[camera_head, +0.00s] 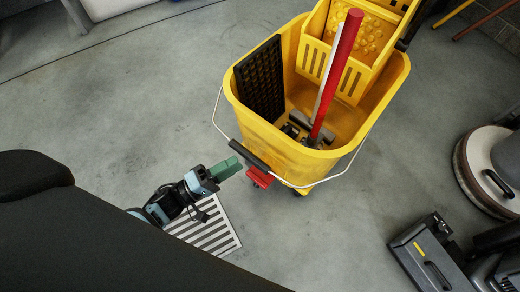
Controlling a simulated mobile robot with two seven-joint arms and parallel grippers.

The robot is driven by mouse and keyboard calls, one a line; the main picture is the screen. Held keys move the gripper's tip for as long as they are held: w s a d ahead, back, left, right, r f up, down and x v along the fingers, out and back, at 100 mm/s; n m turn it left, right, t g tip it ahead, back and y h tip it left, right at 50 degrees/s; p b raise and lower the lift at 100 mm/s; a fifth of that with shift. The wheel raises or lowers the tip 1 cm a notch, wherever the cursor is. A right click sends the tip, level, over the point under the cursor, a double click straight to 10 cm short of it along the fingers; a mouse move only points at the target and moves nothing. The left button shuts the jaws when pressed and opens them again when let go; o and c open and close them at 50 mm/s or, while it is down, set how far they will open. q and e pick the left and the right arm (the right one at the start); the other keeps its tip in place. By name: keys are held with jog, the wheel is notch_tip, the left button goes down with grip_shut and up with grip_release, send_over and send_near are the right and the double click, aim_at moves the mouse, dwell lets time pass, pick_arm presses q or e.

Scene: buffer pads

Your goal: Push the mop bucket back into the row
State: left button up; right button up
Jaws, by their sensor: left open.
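The yellow mop bucket (290,164) stands on the grey floor in the upper middle of the head view. It has a yellow wringer (358,50) at its far side and a red-handled tool (337,75) standing inside. A thin wire handle with a dark grip (250,157) hangs against its near side, above a red part (260,177). My left gripper (227,168) has green fingers and is open, low and just left of the dark grip and red part. I cannot tell whether it touches them. My right gripper is not in view.
A striped floor grate (208,230) lies below my left gripper. A round floor machine (485,170) stands at the right, with a dark grey case (432,258) at the lower right. A pale object (112,6) is at the top left. The floor left of the bucket is clear.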

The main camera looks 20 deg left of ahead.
aim_at(251, 156)
pick_arm(q)
jog(key=b+x, duration=0.1)
jog(key=x, duration=0.5)
jog(key=shift+d+b, duration=0.1)
jog(key=shift+b, duration=0.3)
jog(key=shift+x, duration=0.8)
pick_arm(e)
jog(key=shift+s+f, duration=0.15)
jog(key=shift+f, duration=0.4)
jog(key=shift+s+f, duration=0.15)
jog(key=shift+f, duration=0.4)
pick_arm(q)
jog(key=c, duration=0.7)
grip_shut()
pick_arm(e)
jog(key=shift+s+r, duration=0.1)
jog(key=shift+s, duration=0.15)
